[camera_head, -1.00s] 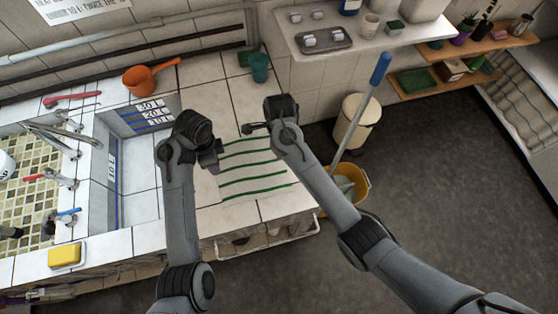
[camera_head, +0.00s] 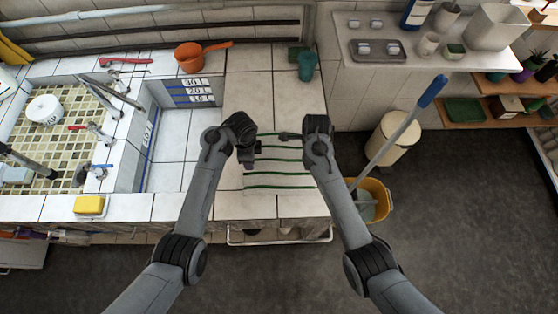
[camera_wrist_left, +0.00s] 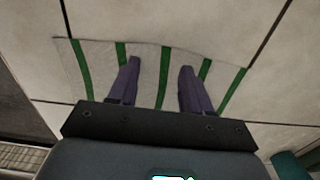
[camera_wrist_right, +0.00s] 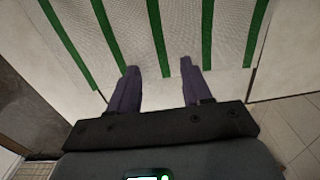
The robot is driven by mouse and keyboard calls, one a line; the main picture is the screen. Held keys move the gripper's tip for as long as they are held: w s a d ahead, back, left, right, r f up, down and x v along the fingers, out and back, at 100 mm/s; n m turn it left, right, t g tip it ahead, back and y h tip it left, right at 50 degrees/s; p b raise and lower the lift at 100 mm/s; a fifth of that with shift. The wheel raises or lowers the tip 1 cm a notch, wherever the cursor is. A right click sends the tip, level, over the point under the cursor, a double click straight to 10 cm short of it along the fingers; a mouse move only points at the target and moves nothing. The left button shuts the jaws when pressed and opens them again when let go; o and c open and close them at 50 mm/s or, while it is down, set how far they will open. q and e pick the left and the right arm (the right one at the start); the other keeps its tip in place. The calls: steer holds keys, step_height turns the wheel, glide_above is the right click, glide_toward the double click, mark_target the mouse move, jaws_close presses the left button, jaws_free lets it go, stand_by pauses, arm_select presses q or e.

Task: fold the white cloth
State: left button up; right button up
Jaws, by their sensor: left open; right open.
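The white cloth (camera_head: 280,170) with green stripes lies flat on the tiled counter in the head view, partly hidden by my arms. My left gripper (camera_head: 256,150) is over its left side, open and empty. In the left wrist view, the cloth (camera_wrist_left: 147,62) lies beneath the spread fingers of my left gripper (camera_wrist_left: 158,75). My right gripper (camera_head: 288,136) is over the cloth's far right part. In the right wrist view, its open fingers (camera_wrist_right: 158,75) are over the cloth (camera_wrist_right: 132,35), near one edge, with nothing between them. Whether the fingertips touch the cloth I cannot tell.
A teal cup (camera_head: 307,66) stands behind the cloth on the counter. An orange dipper (camera_head: 190,56) lies at the back left. The sink basin (camera_head: 175,140) is left of the cloth. A yellow bucket (camera_head: 377,205) with a blue-handled mop (camera_head: 400,130) stands at right.

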arm_select(q)
steer(key=shift+f, duration=0.1)
arm_select(e)
steer(key=shift+f, duration=0.1)
arm_select(q)
steer(key=shift+f, duration=0.15)
arm_select(e)
steer(key=shift+f, duration=0.15)
arm_select(q)
steer(key=shift+c, duration=0.5)
arm_select(e)
steer(key=shift+c, duration=0.5)
arm_select(q)
jaws_close()
arm_select(e)
jaws_close()
arm_select(q)
steer(key=shift+r, duration=0.2)
arm_select(e)
steer(key=shift+r, duration=0.25)
